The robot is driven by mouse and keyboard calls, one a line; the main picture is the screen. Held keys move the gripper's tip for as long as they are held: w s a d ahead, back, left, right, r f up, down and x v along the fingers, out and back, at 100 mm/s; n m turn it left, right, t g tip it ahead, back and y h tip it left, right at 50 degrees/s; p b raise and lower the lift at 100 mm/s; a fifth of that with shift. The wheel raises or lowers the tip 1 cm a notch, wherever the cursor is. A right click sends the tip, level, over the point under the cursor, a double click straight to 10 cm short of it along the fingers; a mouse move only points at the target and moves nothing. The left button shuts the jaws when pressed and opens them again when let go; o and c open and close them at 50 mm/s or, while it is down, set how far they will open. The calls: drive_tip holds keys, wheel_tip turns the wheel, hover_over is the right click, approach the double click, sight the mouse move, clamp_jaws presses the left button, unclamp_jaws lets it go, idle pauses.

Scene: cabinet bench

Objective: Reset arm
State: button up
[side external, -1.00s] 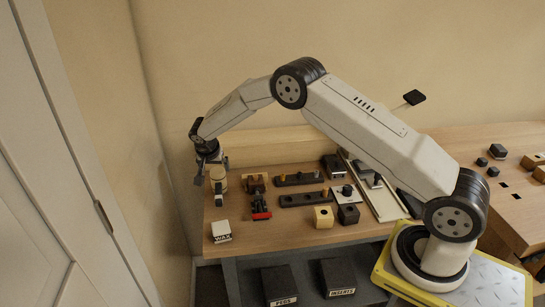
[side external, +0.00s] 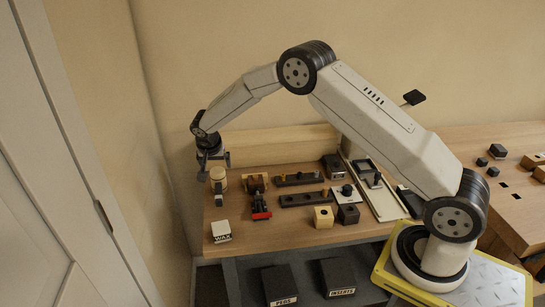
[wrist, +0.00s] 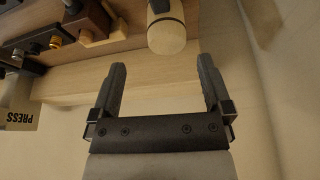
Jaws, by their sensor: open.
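My gripper (side external: 214,165) is at the far left end of the wooden bench (side external: 262,232), pointing down. In the wrist view, my gripper (wrist: 160,85) is open, with both fingers apart and nothing between them. A mallet with a pale round head (side external: 219,182) stands just beside and below the fingers in the side view. In the wrist view, the mallet head (wrist: 167,36) is ahead of the fingertips, not between them. Whether a finger touches it is hard to tell in the side view.
A white WAX block (side external: 221,231) sits at the front left. A red-and-black clamp tool (side external: 259,206), dark peg strips (side external: 303,198), and small blocks (side external: 323,216) fill the middle. A wall stands close on the left. Bins labelled PEGS (side external: 279,285) and INSERTS (side external: 337,276) are below.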

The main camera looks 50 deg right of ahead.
drive_tip(key=s+a+r+n+y, duration=0.1)
drive_tip(key=s+r+n, duration=0.1)
drive_tip(key=s, duration=0.8)
drive_tip(key=s+a+r+n+y, duration=0.1)
drive_tip(key=s+n, duration=0.4)
drive_tip(key=s, duration=0.6)
drive_tip(key=s+a+r+n+y, duration=0.1)
drive_tip(key=s+a+r+n, duration=0.2)
drive_tip(key=s, duration=0.7)
drive_tip(key=shift+v, duration=1.25)
